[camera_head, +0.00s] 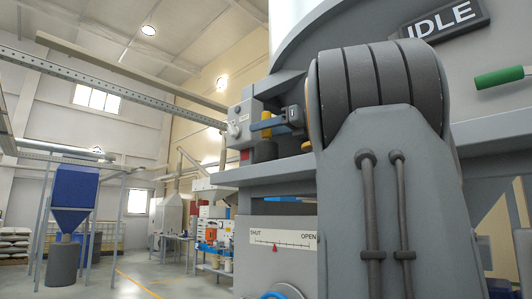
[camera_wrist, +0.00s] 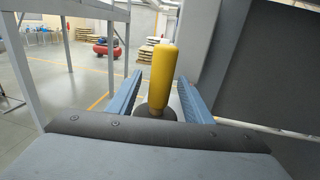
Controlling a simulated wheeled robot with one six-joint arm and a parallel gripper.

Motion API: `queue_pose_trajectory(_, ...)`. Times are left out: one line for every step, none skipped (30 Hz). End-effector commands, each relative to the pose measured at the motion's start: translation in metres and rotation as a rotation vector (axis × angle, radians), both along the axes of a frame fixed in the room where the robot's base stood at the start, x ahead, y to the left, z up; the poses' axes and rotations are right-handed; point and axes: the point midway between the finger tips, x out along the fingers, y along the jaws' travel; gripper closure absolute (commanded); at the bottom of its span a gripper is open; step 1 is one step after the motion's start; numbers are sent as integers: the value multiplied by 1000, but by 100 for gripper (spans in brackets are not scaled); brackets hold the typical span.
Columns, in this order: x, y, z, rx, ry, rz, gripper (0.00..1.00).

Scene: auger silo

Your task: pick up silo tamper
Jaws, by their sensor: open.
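In the wrist view a yellow upright handle (camera_wrist: 162,72) rises from a dark round base (camera_wrist: 158,112); I take it for the silo tamper. The two blue fingers of my gripper (camera_wrist: 160,77) are apart, one on each side of the handle. A gap shows between each finger and the handle, so they are not closed on it. The lower end of the tamper is hidden behind the gripper body.
In the head view a grey silo machine fills the right, with an IDLE sign (camera_head: 446,19), a green lever handle (camera_head: 500,77) and a SHUT/OPEN scale (camera_head: 283,240). A blue hopper (camera_head: 72,195) stands far left. In the wrist view a dark panel (camera_wrist: 270,65) rises close right.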

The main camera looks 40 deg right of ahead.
Motion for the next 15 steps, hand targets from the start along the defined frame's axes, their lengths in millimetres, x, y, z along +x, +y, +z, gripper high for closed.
queue_pose_trajectory(10, 2, -2, 1, 0, 3, 54)
queue_pose_trajectory(14, 4, -1, 0, -1, 3, 54)
queue_pose_trajectory(19, 5, -1, 0, 0, 3, 54)
queue_pose_trajectory(23, 6, -1, 0, 0, 3, 54)
queue_pose_trajectory(26, 7, -1, 0, 0, 2, 54)
queue_pose_trajectory(30, 8, -1, 0, 0, 1, 54)
queue_pose_trajectory(32, 8, -1, 1, 0, 1, 54)
queue_pose_trajectory(33, 8, -1, 1, 1, 1, 54)
queue_pose_trajectory(34, 8, 0, 1, 0, 0, 54)
queue_pose_trajectory(35, 8, 0, 1, 0, 0, 54)
queue_pose_trajectory(35, 8, 0, 1, 0, -1, 54)
queue_pose_trajectory(35, 8, 0, 1, 0, -1, 54)
queue_pose_trajectory(35, 8, 0, 1, 0, -1, 54)
queue_pose_trajectory(34, 8, 0, 1, 0, -1, 54)
queue_pose_trajectory(34, 8, 0, 1, 0, -1, 54)
